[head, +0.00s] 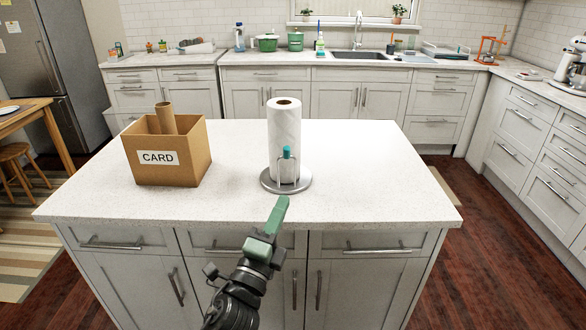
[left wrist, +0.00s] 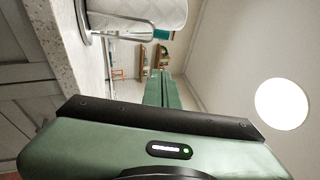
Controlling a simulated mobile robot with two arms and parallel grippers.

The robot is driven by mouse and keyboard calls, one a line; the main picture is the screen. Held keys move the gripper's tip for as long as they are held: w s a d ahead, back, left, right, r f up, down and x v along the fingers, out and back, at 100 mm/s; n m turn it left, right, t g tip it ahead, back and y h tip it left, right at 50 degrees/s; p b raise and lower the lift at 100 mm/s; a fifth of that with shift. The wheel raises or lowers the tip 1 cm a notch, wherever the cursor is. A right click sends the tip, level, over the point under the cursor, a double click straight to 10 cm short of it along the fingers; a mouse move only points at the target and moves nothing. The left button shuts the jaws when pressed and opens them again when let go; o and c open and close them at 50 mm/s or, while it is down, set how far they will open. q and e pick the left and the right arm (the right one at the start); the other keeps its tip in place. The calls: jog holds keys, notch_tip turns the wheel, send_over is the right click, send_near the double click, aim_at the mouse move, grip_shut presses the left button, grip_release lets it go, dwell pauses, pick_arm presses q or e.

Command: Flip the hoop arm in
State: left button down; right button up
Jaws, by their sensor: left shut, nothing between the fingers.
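A white paper towel roll (head: 284,125) stands upright on a round metal holder base (head: 303,184) on the island. A thin wire hoop arm (head: 279,172) with a teal tip (head: 287,152) stands upright at the front of the roll. In the left wrist view the hoop arm (left wrist: 125,24), its teal tip (left wrist: 160,34) and the roll (left wrist: 150,10) lie at the top. My left gripper (head: 279,208) has green fingers, shut and empty, in front of the holder near the island's front edge. Its fingers also show in the left wrist view (left wrist: 165,90), apart from the hoop arm. My right gripper is not in view.
A cardboard box (head: 190,160) marked CARD, with a brown tube (head: 166,118) in it, stands on the left of the island (head: 370,180). The island top right of the holder is clear. Drawer handles (head: 384,249) jut from the island's front.

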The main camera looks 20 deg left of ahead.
pick_arm(q)
jog(key=p, duration=0.2)
send_near(285, 150)
jog(key=w+d, duration=0.4)
jog(key=d, duration=0.1)
jog(key=shift+w+a+r+p, duration=0.15)
jog(key=shift+w+a+p, duration=0.1)
jog(key=shift+w+a, duration=0.5)
jog(key=shift+w+a+r+p, duration=0.15)
jog(key=shift+w+a+p, duration=0.1)
jog(key=shift+w+a, duration=0.5)
jog(key=w+r+g+p, duration=0.1)
jog(key=p, duration=0.4)
jog(key=w+a+r+n+g+p, duration=0.1)
jog(key=w+p, duration=0.1)
jog(key=p, duration=0.4)
jog(key=shift+r+y, duration=0.3)
jog(key=shift+w+a+g+p, duration=0.15)
jog(key=shift+w+g+p, duration=0.05)
jog(key=shift+g+p, duration=0.1)
jog(key=shift+w+a+f+b, duration=0.1)
jog(key=shift+w+a+b, duration=0.2)
jog(key=shift+w, duration=0.35)
